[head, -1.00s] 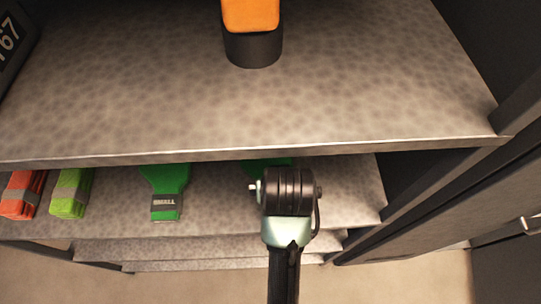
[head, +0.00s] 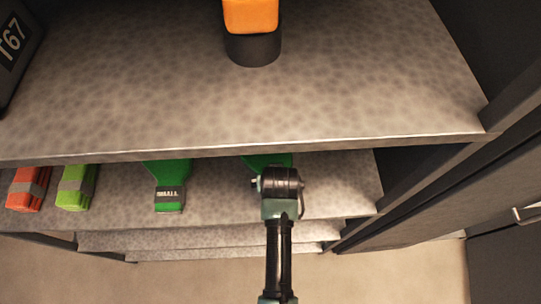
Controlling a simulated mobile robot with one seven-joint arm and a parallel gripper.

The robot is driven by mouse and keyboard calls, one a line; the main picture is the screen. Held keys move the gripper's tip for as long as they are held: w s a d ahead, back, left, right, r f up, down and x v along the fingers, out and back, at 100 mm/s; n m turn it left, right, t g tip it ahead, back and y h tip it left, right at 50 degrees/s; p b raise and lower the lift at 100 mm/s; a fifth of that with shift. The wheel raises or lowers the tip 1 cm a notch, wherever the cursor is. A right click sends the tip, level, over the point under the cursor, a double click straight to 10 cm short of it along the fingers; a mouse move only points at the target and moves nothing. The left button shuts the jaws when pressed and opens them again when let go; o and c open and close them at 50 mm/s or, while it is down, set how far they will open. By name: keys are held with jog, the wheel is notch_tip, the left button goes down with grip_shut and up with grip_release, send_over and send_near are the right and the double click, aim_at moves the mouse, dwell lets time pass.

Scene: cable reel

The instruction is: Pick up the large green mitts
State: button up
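A dark green item with a narrow, dark, labelled cuff (head: 169,190) lies on the lower shelf, left of my arm. It looks like a mitt, and its far end is hidden under the upper shelf. A second dark green item (head: 264,161) of the same colour lies further right, mostly hidden by my arm and the upper shelf edge. My arm reaches over the front of the lower shelf to this second item. My gripper and its fingers are hidden behind the wrist, so I cannot see whether they touch anything.
Orange (head: 27,188) and light green (head: 76,188) banded bundles lie on the lower shelf at left. The upper shelf (head: 240,110) overhangs it and carries an orange-and-black object (head: 252,35). A dark side post stands at right.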

jog(key=shift+f, duration=0.1)
jog(key=c, duration=1.2)
jog(key=shift+c, duration=0.2)
